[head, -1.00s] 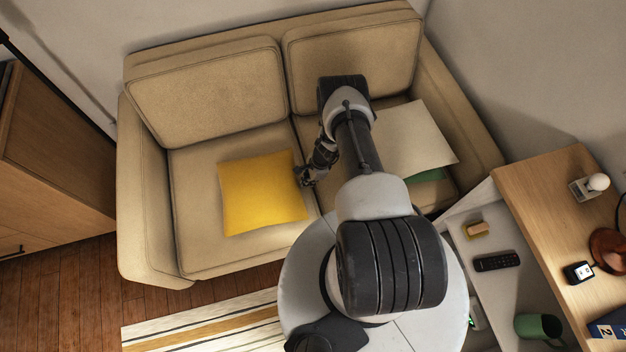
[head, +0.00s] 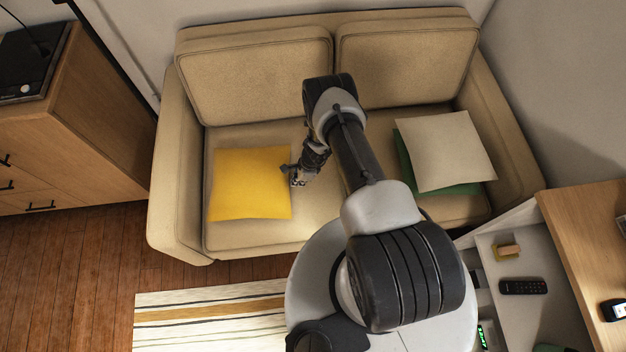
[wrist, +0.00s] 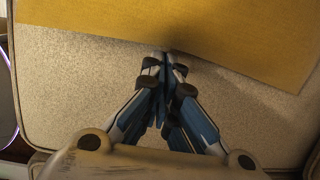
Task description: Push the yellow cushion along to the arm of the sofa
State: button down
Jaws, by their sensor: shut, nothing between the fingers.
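The yellow cushion (head: 250,185) lies flat on the left seat of the beige sofa (head: 330,232). Its left edge is close to the sofa's left arm (head: 177,185), with at most a narrow strip of seat between; I cannot tell if they touch. My gripper (head: 292,172) is shut and empty at the cushion's right edge. In the wrist view my shut fingertips (wrist: 165,52) meet the edge of the yellow cushion (wrist: 190,22), apparently touching it. The wrist view does not show the sofa arm clearly.
A cream cushion (head: 448,150) lies partly over a green cushion (head: 462,189) on the right seat. An open white drawer (head: 525,310) holding a remote (head: 523,287) is at right. A wooden cabinet (head: 80,125) stands left. A striped rug (head: 210,315) lies in front.

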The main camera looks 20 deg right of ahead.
jog(key=shift+w+a, duration=0.25)
jog(key=shift+a, duration=0.45)
jog(key=shift+d, duration=0.1)
jog(key=d, duration=0.1)
jog(key=s+d, duration=0.1)
jog(key=d+b, duration=0.1)
jog(key=d, duration=0.1)
jog(key=shift+s+r, duration=0.2)
jog(key=shift+r, duration=0.2)
jog(key=w+p+v, duration=0.1)
jog(key=p+v, duration=0.3)
jog(key=v, duration=0.5)
jog(key=shift+s, duration=0.5)
jog(key=shift+w+r, duration=0.1)
jog(key=shift+r, duration=0.05)
